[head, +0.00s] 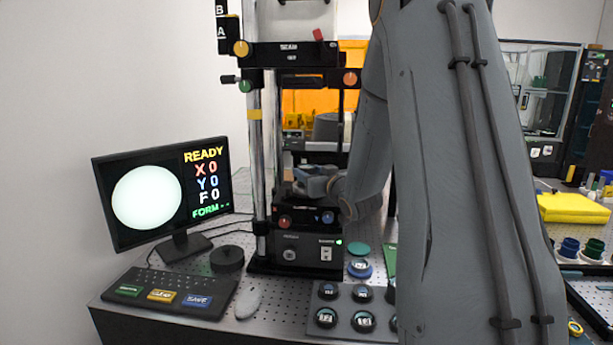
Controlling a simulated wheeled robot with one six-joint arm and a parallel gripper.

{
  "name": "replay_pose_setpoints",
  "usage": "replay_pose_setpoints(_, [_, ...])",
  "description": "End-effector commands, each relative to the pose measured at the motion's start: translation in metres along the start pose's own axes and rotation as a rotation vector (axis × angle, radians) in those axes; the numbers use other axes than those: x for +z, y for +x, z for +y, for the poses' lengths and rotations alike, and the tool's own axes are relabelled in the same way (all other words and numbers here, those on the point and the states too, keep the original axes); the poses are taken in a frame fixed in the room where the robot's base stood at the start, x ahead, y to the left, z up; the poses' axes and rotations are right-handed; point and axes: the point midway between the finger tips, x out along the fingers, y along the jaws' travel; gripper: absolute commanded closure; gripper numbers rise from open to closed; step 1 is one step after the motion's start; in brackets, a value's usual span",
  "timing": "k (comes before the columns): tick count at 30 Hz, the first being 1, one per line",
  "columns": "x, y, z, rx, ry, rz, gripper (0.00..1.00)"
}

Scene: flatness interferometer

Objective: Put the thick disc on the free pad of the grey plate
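My gripper (314,184) reaches into the tall instrument, above its black base with the red and blue knobs. It is small and partly covered by my own wrist, so I cannot tell whether its fingers are open or shut or hold anything. The grey plate (345,303) lies on the perforated table at the lower middle. Several round dark-rimmed pieces sit on it. My arm hides its right side, and no free pad is clearly visible. I cannot pick out the thick disc with certainty.
The instrument's column (265,150) stands left of my arm. A blue-rimmed round piece (359,269) and a teal disc (358,248) lie behind the plate. A black round puck (227,259), monitor (165,196), keyboard (170,292) and mouse (247,303) are at left. A yellow block (572,208) is right.

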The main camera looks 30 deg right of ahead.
Motion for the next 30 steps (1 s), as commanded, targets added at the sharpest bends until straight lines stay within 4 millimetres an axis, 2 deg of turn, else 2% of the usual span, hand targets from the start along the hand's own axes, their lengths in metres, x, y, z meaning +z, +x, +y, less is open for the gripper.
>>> replay_pose_setpoints(1, [0.000,0.000,0.000,0.000,0.000,0.000,0.64])
replay_pose_setpoints(6, [-0.001,0.000,0.000,0.000,0.000,0.002,0.93])
replay_pose_setpoints(17, [-0.004,0.000,0.000,0.000,0.000,0.003,0.93])
replay_pose_setpoints(22, [-0.017,0.000,0.000,0.000,-0.003,0.005,0.93])
replay_pose_setpoints(26, [-0.036,-0.001,0.000,0.001,-0.004,0.007,0.93])
replay_pose_setpoints(30, [-0.033,-0.031,0.001,0.004,-0.001,0.002,0.93])
